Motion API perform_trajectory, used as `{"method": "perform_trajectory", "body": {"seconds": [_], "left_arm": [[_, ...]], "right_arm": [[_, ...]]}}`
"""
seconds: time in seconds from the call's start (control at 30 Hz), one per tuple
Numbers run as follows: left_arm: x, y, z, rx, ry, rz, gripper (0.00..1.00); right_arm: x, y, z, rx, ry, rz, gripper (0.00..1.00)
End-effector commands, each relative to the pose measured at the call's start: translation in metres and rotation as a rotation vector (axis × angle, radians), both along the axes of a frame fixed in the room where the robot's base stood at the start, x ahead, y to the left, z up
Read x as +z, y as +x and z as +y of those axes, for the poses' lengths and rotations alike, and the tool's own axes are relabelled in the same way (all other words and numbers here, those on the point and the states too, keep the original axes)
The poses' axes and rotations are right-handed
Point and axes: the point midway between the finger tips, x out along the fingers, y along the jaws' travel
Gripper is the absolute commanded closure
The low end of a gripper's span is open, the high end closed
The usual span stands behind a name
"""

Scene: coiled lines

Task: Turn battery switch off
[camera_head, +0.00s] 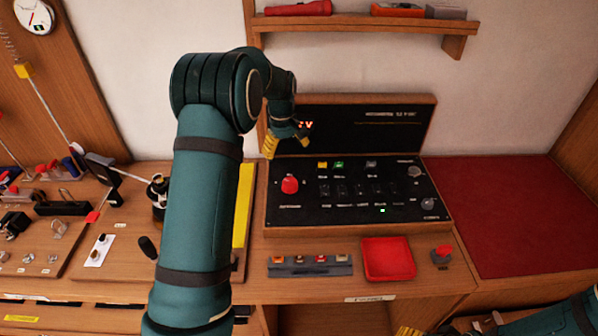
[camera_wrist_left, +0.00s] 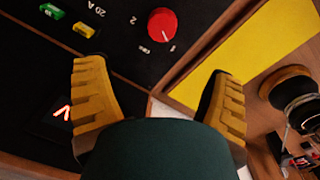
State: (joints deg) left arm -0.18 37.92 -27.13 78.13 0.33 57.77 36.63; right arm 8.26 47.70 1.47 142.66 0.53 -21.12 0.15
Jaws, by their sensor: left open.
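The battery switch appears to be the red rotary knob (camera_head: 289,184) at the left of the black panel (camera_head: 310,215). In the left wrist view the red knob (camera_wrist_left: 162,25) is at the top, beyond the fingertips, with a number scale beside it. My left gripper (camera_head: 287,140) is above and behind the knob in the head view, at the panel's upper left, apart from it. Its yellow fingers (camera_wrist_left: 154,68) are spread and empty. My right gripper (camera_head: 450,328) is partly in view at the bottom right edge, away from the panel; its jaws are unclear.
A red tray (camera_head: 387,259), a fuse strip (camera_head: 310,265) and a small red-topped button (camera_head: 442,255) lie in front of the panel. A shelf (camera_head: 365,22) hangs above. A dark bottle (camera_head: 158,195) stands left. The red mat (camera_head: 510,215) at right is clear.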

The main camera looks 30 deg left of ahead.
Motion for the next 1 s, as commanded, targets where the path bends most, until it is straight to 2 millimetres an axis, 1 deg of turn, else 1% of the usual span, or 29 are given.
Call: {"method": "perform_trajectory", "body": {"seconds": [0.17, 0.27, 0.6, 0.7, 0.83, 1.0], "left_arm": [[-0.014, 0.0, 0.0, 0.001, -0.002, 0.003, 0.17], [-0.03, 0.0, -0.001, 0.001, -0.002, 0.005, 0.17], [-0.096, 0.004, -0.003, 0.0, -0.001, 0.004, 0.17], [-0.112, 0.004, -0.003, 0.001, -0.001, 0.003, 0.17], [-0.127, 0.006, -0.004, -0.001, 0.0, 0.001, 0.17], [-0.136, 0.006, -0.004, 0.0, 0.0, 0.0, 0.17]], "right_arm": [[-0.001, -0.001, 0.0, 0.0, 0.0, 0.001, 0.31], [-0.002, -0.001, 0.0, 0.0, 0.0, 0.001, 0.31], [-0.004, 0.0, 0.0, 0.0, -0.001, 0.0, 0.31], [-0.004, 0.0, 0.0, 0.0, -0.001, 0.0, 0.31], [-0.005, 0.0, 0.0, 0.0, -0.001, 0.0, 0.31], [-0.005, 0.0, 0.0, 0.0, -0.001, 0.0, 0.31]]}}
